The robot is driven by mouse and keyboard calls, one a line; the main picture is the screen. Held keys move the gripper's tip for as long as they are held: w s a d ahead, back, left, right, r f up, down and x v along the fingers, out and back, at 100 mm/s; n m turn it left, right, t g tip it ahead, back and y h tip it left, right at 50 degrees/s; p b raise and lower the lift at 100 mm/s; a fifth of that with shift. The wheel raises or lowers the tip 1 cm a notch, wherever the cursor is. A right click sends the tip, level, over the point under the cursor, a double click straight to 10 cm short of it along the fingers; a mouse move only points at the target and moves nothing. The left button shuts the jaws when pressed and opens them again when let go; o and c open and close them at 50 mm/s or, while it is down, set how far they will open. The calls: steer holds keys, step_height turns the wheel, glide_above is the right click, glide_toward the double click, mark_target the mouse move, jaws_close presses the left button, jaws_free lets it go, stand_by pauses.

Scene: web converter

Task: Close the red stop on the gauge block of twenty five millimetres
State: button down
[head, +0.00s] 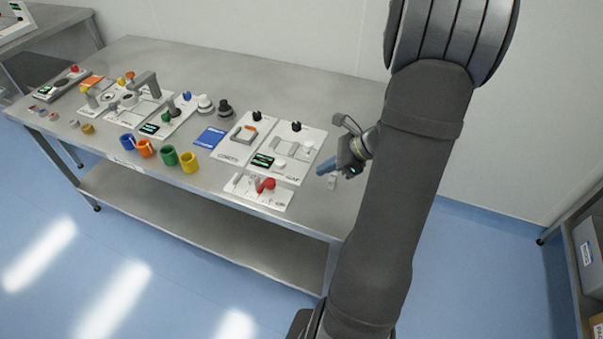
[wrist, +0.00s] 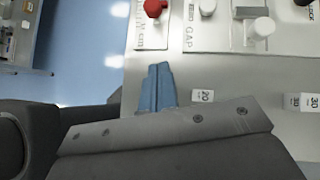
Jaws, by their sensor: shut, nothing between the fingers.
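The red stop (head: 266,184) is a red knob on a small white plate (head: 245,190) at the table's front edge. It also shows at the top of the wrist view (wrist: 154,8). My gripper (head: 322,168) is over the table right of that plate, its blue fingers shut and empty. In the wrist view the fingers (wrist: 157,80) point towards the red stop, apart from it. A small block marked 20 (wrist: 203,95) lies right of the fingers, and a block marked 30 (wrist: 300,102) is farther right. I see no block marked 25; my gripper's body hides part of the table.
A white panel marked GAP (wrist: 210,35) with a white knob (wrist: 262,28) lies beside the red stop's plate. Coloured cups (head: 168,156), a blue card (head: 210,138) and other panels fill the table leftwards. The table's front edge is close to the plate.

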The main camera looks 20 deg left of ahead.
mark_target(268, 185)
steer(key=x, duration=0.8)
steer(key=shift+s+a+f, duration=0.1)
steer(key=shift+a+f, duration=0.05)
steer(key=shift+a, duration=0.05)
steer(key=a, duration=0.3)
steer(key=shift+s+a+f, duration=0.15)
steer(key=shift+s+f, duration=0.15)
steer(key=shift+s, duration=0.1)
steer(key=shift+s+a, duration=0.15)
steer(key=shift+a, duration=0.45)
steer(key=shift+a, duration=2.4)
